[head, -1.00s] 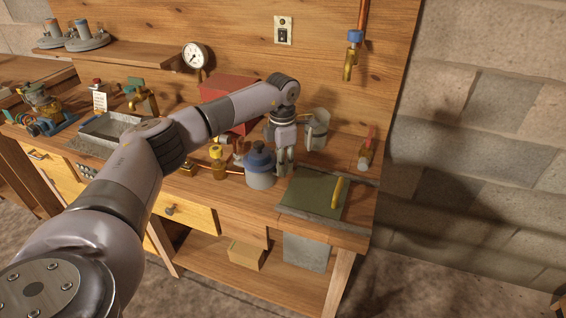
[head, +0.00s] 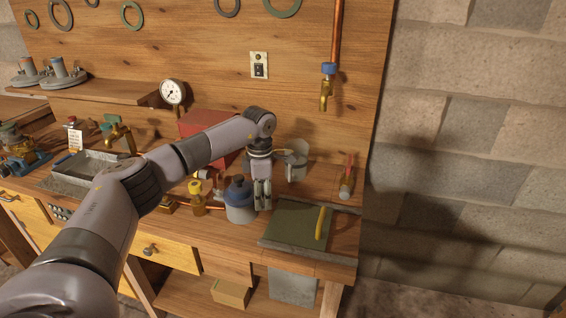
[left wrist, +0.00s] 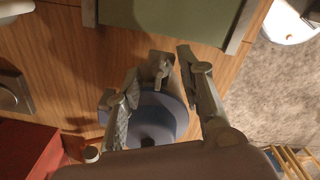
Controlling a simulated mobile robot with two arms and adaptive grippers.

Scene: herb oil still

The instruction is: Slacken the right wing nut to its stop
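A small pot with a blue domed top (head: 240,190) stands on the wooden bench. My left gripper (head: 262,205) points down close to its right side in the head view. In the left wrist view the blue pot (left wrist: 150,128) lies below my two left fingers (left wrist: 162,95), which are spread apart. A small grey metal piece that looks like the right wing nut (left wrist: 160,68) stands between the fingertips at the pot's rim. I cannot tell whether either finger touches it. The pot's other side is partly hidden by a finger and the wrist. My right gripper is not in view.
A green board (head: 290,225) with a yellow bar (head: 321,223) lies right of the pot. Behind are a grey vessel (head: 298,165) and a red box (head: 195,124). A brass fitting with a yellow knob (head: 197,199) stands to the left. A red-handled tool (head: 347,178) lies at right.

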